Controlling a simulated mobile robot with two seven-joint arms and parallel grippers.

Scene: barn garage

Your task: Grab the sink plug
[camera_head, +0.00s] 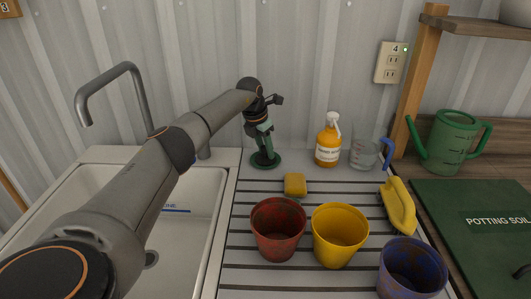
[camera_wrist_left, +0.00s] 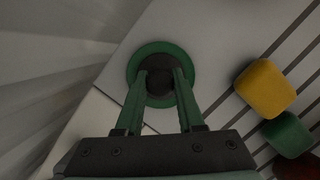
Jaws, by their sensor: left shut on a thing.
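The sink plug (camera_head: 265,162) is a round dark green disc at the back left of the ribbed drainboard, near the sink's corner. In the left wrist view the plug (camera_wrist_left: 160,47) shows a green rim around a dark centre. My left gripper (camera_head: 264,151) points down onto it from above. In the left wrist view the gripper's green fingers (camera_wrist_left: 160,80) stand on either side of the dark centre, shut on the plug. The plug looks flat and at the board's surface; its underside is hidden. My right gripper is not in view.
Close by are a yellow sponge (camera_head: 295,184), an orange soap bottle (camera_head: 328,143) and a clear jug (camera_head: 366,153). Red (camera_head: 278,232), yellow (camera_head: 339,238) and blue (camera_head: 411,270) pots stand in front. The sink (camera_head: 192,207) is left; the corrugated wall is close behind.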

